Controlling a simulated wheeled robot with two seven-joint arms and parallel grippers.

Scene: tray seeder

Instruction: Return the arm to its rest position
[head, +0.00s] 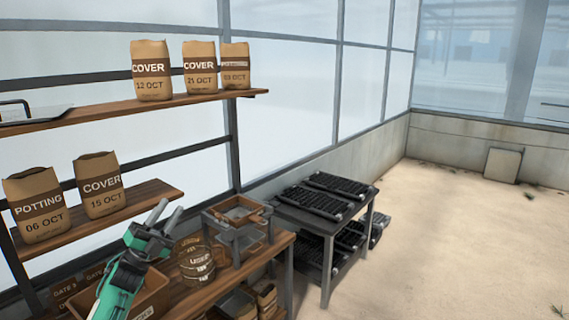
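My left gripper (168,212) is in the lower left of the head view, with its green arm coming up from the bottom edge. My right gripper is not in view.
Paper bags marked COVER (151,72) and POTTING (37,207) stand on two shelves. A labelled round container (196,262) and a raised wooden-framed stand (238,215) are on the bench. A dark table (325,225) holds black trays (342,186). Open floor lies right.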

